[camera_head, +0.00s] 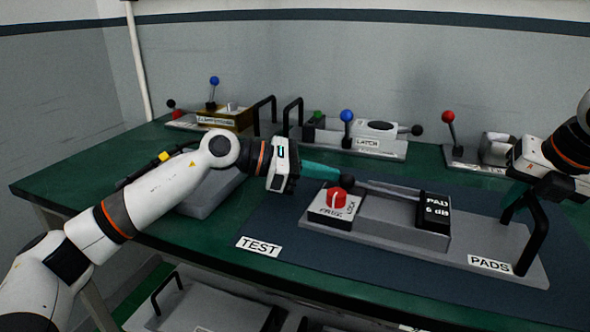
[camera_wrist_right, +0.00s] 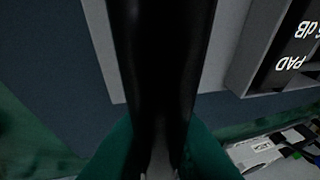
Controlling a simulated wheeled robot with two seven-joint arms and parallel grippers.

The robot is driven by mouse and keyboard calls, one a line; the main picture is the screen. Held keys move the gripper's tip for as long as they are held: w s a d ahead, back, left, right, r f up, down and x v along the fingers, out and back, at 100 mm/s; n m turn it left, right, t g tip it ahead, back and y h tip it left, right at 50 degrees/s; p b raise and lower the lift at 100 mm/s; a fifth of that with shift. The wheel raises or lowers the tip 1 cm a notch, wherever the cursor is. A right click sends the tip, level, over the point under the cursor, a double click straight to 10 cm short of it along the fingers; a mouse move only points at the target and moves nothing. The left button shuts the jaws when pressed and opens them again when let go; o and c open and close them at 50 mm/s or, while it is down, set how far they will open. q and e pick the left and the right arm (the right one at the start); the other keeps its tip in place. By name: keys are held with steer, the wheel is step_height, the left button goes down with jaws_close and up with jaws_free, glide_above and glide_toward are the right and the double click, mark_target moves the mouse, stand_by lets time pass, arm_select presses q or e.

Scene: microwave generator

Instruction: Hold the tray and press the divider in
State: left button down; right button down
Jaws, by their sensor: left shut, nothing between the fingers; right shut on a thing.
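The grey tray (camera_head: 490,238) labelled PADS lies on the dark mat. A black block marked PAD 6 dB (camera_head: 433,213), which seems to be the divider, sits at the right end of the tray's raised slot; it also shows at the right of the right wrist view (camera_wrist_right: 296,55). A red knob (camera_head: 340,198) stands on a white block marked FREE at the slot's left end. My left gripper (camera_head: 338,174) is shut and empty, its teal fingers just behind and above the knob. My right gripper (camera_head: 512,198) is shut on the tray's black handle (camera_head: 535,235), which fills the right wrist view's middle (camera_wrist_right: 160,60).
Behind the mat stand a yellow-sided unit with a blue-knobbed lever (camera_head: 212,90), a LATCH unit (camera_head: 375,145) and a red-knobbed lever (camera_head: 449,120). A grey block (camera_head: 205,195) lies under my left arm. The mat around the TEST label (camera_head: 259,246) is clear.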

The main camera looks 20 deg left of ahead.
arm_select(q)
steer(key=shift+r, duration=0.1)
arm_select(e)
steer(key=shift+f, duration=0.2)
arm_select(q)
steer(key=shift+w+a+r, duration=0.1)
steer(key=shift+a+r, duration=1.15)
steer(key=shift+r, duration=0.15)
arm_select(e)
steer(key=c, duration=1.3)
jaws_free()
steer(key=shift+w, duration=0.15)
arm_select(q)
steer(key=v, duration=1.2)
arm_select(e)
steer(key=shift+r, duration=0.1)
